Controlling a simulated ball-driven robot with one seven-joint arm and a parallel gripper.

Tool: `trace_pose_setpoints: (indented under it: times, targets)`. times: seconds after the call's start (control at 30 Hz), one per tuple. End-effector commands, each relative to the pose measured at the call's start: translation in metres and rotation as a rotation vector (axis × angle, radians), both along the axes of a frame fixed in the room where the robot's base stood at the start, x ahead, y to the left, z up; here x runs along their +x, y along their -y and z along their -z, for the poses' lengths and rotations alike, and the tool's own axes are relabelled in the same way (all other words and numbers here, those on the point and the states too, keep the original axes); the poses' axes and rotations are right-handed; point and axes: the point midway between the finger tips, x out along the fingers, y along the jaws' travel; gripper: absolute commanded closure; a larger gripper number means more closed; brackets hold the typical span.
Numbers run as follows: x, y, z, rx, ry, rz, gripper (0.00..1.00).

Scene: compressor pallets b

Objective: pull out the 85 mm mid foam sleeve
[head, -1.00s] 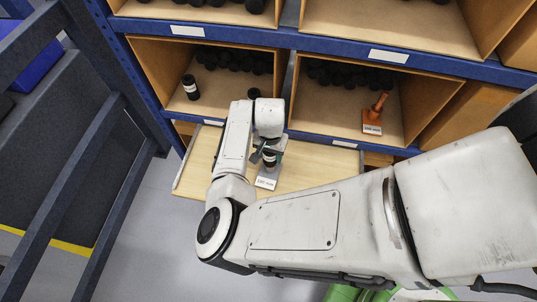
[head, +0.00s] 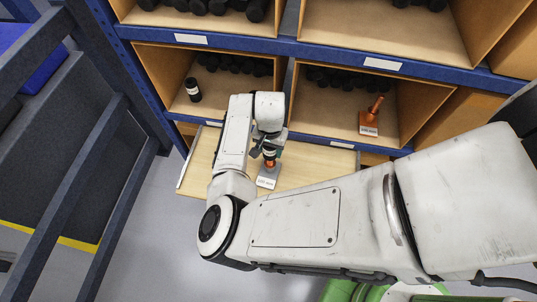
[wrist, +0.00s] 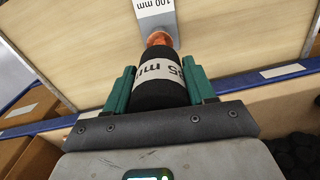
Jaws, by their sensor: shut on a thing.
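The foam sleeve (wrist: 160,90) is a black cylinder with a white band; the part of its label that shows reads "5 mm", upside down in the wrist view. My gripper (wrist: 160,80) is shut on it, a green finger on each side. Beyond its far end an orange part (wrist: 159,38) shows, then a grey base marked "100 mm" (wrist: 155,14). In the head view the orange part (head: 269,163) shows between my gripper (head: 269,148) and the grey base (head: 267,179) on the pulled-out wooden board. Whether the orange part still reaches inside the sleeve is hidden.
A black cylinder with a white band (head: 193,90) stands in the left bin. Dark rolls lie in the bins behind. The wooden board (head: 206,165) is otherwise clear; blue shelf beams (head: 330,62) run above.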

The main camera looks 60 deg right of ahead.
Motion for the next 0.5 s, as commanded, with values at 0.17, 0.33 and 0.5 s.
trace_pose_setpoints:
  times: [0.17,0.33,0.5]
  targets:
    - [0.000,0.000,-0.011,-0.001,0.000,0.000,0.76]
    - [0.000,0.000,-0.016,0.000,0.000,-0.001,0.76]
    - [0.000,0.000,-0.024,-0.001,0.000,-0.001,0.76]
